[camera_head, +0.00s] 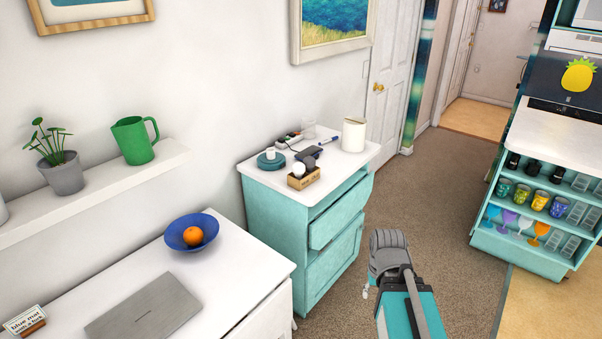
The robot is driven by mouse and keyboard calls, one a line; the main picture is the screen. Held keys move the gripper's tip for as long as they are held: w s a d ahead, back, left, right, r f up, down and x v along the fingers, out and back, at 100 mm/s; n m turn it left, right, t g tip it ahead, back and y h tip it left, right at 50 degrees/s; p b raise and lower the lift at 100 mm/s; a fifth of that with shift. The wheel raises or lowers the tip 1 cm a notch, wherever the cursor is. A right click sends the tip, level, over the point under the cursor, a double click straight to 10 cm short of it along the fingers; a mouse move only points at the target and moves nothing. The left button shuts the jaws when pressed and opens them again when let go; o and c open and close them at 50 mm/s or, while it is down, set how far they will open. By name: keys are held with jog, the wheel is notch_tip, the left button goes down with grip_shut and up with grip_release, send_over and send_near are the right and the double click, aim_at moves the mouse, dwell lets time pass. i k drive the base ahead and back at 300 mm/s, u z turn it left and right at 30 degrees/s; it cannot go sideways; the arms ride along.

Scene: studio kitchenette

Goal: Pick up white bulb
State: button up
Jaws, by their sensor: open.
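The white bulb (298,169) is a small round white shape at the small brown cardboard box (304,181), on the white top of the teal cabinet (270,183). A dark round object (310,163) is right beside it. The bulb's lower part is hidden by the box. Part of my grey and teal arm shows at the bottom, in front of the cabinet and to its right, well apart from the bulb. I cannot make out the fingers of my gripper.
Near the bulb are a teal round dish (271,162), a power strip (290,141), a dark device (308,153), a clear glass (309,131) and a white canister (353,135). The cabinet's upper drawer (338,217) sticks out. Open carpet (440,190) lies to the right.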

aim_at(298, 168)
jog(key=i, duration=0.95)
jog(key=u, duration=0.05)
